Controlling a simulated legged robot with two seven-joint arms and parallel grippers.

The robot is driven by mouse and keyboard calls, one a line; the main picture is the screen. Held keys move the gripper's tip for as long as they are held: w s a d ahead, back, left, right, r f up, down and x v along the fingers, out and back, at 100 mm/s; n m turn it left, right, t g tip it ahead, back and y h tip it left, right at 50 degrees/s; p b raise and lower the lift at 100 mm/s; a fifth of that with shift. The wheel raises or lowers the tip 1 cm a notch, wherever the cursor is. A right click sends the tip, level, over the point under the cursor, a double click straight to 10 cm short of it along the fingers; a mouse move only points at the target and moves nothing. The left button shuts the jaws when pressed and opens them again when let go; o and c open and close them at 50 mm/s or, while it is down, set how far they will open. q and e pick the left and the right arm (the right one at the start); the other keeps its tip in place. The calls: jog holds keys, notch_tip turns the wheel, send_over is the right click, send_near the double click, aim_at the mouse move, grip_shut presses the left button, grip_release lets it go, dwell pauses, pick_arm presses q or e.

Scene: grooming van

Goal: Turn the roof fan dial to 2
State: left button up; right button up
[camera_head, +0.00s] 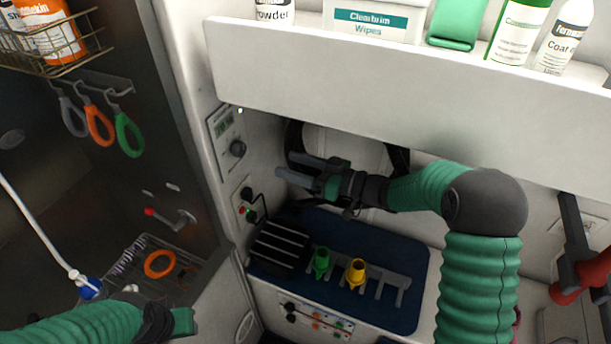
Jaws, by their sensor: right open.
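A dark round dial (237,149) sits on a pale control panel (225,130) on the side wall, left of the alcove. A small display and a lit orange lamp are above it. The dial's setting is too small to read. My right gripper (281,168) is open and empty, its two grey fingers pointing left toward the panel. The fingertips appear to the right of the dial and a little lower, apart from it. My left gripper (183,321) is at the bottom left, far below the dial; its fingers cannot be made out.
A white shelf (370,75) with bottles and wipes overhangs my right arm. Below the gripper lie a black ribbed box (280,245), a blue mat (415,265), and green (321,262) and yellow (356,271) nozzles. A socket with a plug (250,212) is under the panel.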

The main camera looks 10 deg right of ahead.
jog(key=v, duration=0.3)
jog(key=shift+s+d, duration=0.15)
jog(key=shift+d, duration=0.2)
jog(key=shift+a, duration=0.1)
